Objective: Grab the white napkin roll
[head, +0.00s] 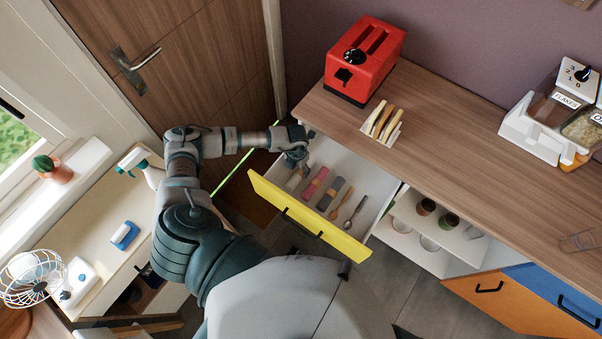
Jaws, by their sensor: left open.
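The white napkin roll (296,179) lies in the open drawer (345,170), at its left end beside a pink napkin roll (316,184). My left gripper (297,163) is over the drawer's left end, just above the white roll and pointing down. It is open, and the gripper partly covers the roll's far end. I cannot tell whether the fingers touch the roll. My right gripper is not in view.
A grey napkin roll (335,193) and two spoons (350,208) lie further right in the drawer. The yellow drawer front (308,217) borders it. A red toaster (366,60) stands on the wooden counter (450,125) above.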

